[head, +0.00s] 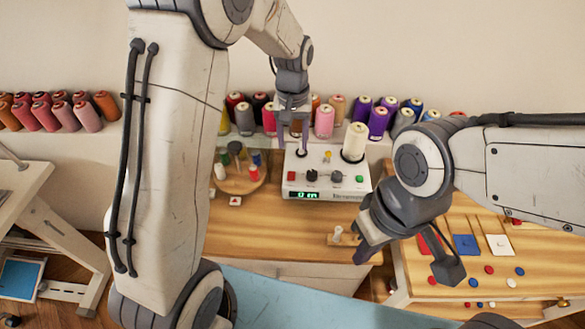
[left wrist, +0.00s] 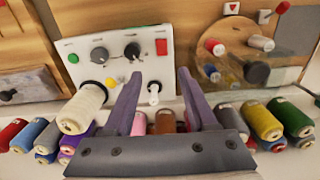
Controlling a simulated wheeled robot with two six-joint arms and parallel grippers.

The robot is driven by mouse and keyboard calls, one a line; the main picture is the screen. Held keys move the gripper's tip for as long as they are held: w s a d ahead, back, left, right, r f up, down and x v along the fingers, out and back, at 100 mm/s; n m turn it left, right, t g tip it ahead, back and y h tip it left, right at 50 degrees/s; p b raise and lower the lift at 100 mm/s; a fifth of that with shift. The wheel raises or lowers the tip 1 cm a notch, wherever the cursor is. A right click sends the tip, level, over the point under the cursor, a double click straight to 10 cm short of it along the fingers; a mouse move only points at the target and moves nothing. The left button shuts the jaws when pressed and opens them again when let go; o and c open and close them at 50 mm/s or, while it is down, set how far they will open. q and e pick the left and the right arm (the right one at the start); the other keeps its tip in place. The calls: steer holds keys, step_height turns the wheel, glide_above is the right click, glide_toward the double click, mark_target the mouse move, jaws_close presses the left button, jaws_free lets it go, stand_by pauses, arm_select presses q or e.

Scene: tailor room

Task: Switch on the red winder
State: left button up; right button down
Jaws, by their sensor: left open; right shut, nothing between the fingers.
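The winder (head: 325,188) stands on the wooden table, with a white body, dark knobs and a lit green display. Its red button (head: 311,175) is at the left of the panel, its green button (head: 360,178) at the right. A cream cone (head: 355,143) stands at its back right. My left gripper (head: 292,142) is open above its back left. In the left wrist view, the red button (left wrist: 161,47) and a small white bobbin (left wrist: 154,93) show between the fingers, which look clear of both. My right gripper (head: 362,254) is shut and empty, in front of the winder.
Thread cones (head: 325,122) line the shelf behind. A round wooden spool stand (head: 238,177) is left of the winder. A small wooden holder (head: 343,238) sits near the table front. The right table holds coloured squares (head: 466,245) and discs.

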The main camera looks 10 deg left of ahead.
mark_target(291, 173)
arm_select(q)
steer(key=f, duration=0.7)
steer(key=f+p, duration=0.1)
steer(key=f, duration=0.2)
steer(key=shift+w+a+f, duration=0.2)
steer(key=shift+a+f, duration=0.05)
steer(key=shift+f, duration=0.15)
steer(key=shift+c, duration=0.3)
